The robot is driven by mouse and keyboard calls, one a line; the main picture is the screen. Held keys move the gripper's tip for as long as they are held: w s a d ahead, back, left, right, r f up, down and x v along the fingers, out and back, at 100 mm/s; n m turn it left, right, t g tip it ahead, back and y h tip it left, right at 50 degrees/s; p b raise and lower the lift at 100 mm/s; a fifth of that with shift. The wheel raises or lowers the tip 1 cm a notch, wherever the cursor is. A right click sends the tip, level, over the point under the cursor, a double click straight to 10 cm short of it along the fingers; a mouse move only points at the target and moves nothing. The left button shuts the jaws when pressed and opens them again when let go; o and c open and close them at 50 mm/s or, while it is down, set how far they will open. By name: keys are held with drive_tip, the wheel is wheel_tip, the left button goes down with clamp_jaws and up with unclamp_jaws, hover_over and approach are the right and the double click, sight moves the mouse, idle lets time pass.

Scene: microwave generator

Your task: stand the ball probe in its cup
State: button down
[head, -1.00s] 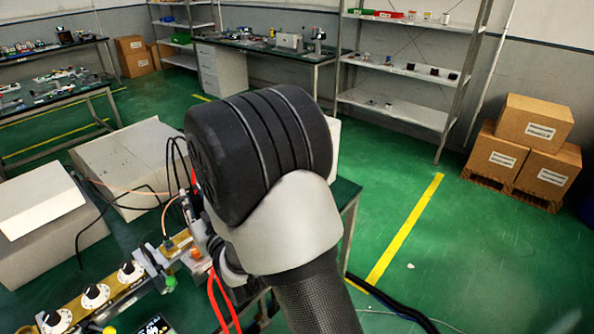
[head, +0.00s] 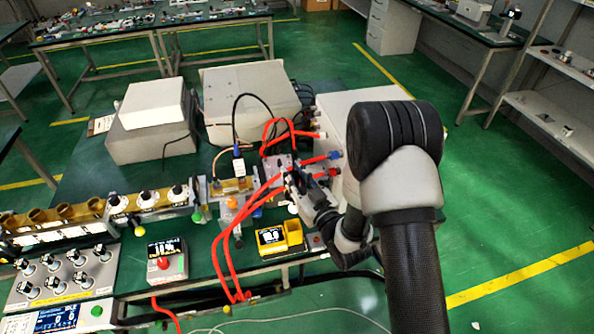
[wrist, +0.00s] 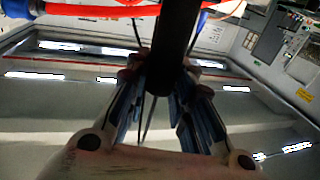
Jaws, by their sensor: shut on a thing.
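My gripper (head: 298,184) is right of centre in the head view, among red cables and blue and red plugs at the bench's right end. In the wrist view its two fingers (wrist: 160,80) close on a dark rod, which I take as the ball probe (wrist: 173,40). The rod runs up out of the top of that view; its ball end is not visible. A yellow meter with a display (head: 270,238) stands on the bench just below my gripper. A yellow open holder (head: 293,231) adjoins it, possibly the cup; I cannot tell for sure.
Red cables (head: 224,250) loop over the bench's front edge. A grey box (head: 340,115) stands behind my gripper. A small box with a red button (head: 165,262) and a knob panel (head: 62,275) stand to the left. Green floor lies free at the right.

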drive_tip(key=shift+s+a+f, duration=0.1)
drive_tip(key=shift+a+f, duration=0.2)
drive_tip(key=shift+a, duration=0.05)
drive_tip(key=b, duration=0.3)
hover_over(295, 212)
drive_tip(key=w, duration=0.1)
drive_tip(key=shift+w+a+f, duration=0.1)
drive_tip(key=shift+a+f, duration=0.05)
drive_tip(key=shift+f, duration=1.25)
drive_tip(key=shift+w+a+f, duration=0.1)
drive_tip(key=shift+a+f, duration=0.05)
drive_tip(key=shift+f, duration=1.2)
wheel_tip(295, 212, down, 8)
drive_tip(key=b, duration=0.8)
drive_tip(key=shift+r, duration=0.1)
drive_tip(key=c, duration=1.3)
unclamp_jaws()
